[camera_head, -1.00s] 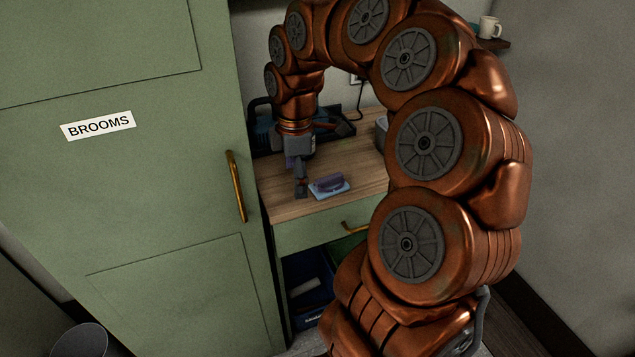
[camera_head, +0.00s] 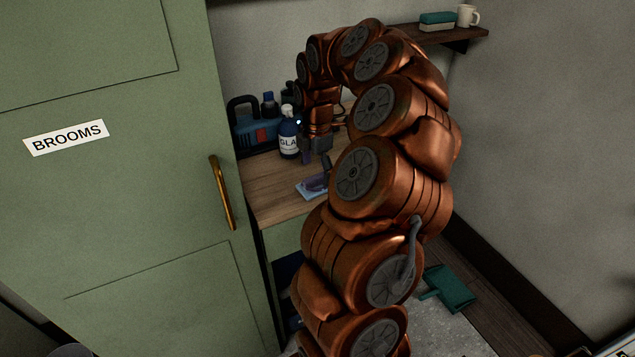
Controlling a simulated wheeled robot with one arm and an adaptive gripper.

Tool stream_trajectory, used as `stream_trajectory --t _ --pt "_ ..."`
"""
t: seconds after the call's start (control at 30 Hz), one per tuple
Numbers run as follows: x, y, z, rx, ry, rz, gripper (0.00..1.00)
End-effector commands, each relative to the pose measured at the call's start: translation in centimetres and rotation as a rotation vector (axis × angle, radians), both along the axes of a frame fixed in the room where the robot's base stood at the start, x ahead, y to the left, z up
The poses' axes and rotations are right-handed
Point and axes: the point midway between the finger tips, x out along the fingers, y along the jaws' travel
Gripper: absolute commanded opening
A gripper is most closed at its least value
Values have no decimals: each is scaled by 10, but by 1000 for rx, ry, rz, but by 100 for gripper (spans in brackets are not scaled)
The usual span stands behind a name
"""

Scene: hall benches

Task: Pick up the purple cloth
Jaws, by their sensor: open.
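A folded purple cloth (camera_head: 318,181) lies on the wooden counter (camera_head: 275,185), on or against a flat light blue piece (camera_head: 308,190) that may be another cloth. My arm hides its right side. My gripper (camera_head: 309,160) points down just above and behind the purple cloth, seemingly apart from it. It is open, with nothing seen between its fingers, though they are small and dark here.
A labelled spray bottle (camera_head: 288,138) and a blue toolbox-like carrier (camera_head: 252,135) stand behind my gripper. The green broom cupboard (camera_head: 130,200) borders the counter on the left. A shelf (camera_head: 430,38) holds a mug (camera_head: 468,15) and a sponge (camera_head: 437,21). A teal dustpan (camera_head: 450,288) lies on the floor.

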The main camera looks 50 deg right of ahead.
Motion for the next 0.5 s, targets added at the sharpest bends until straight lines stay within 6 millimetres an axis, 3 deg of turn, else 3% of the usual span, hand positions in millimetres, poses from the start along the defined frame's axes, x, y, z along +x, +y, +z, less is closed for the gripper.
stream_trajectory --t 0.23,0.5 --pt "-1 -2 -32 2 1 -2 94" --pt "-1 -2 -36 2 0 -3 93"
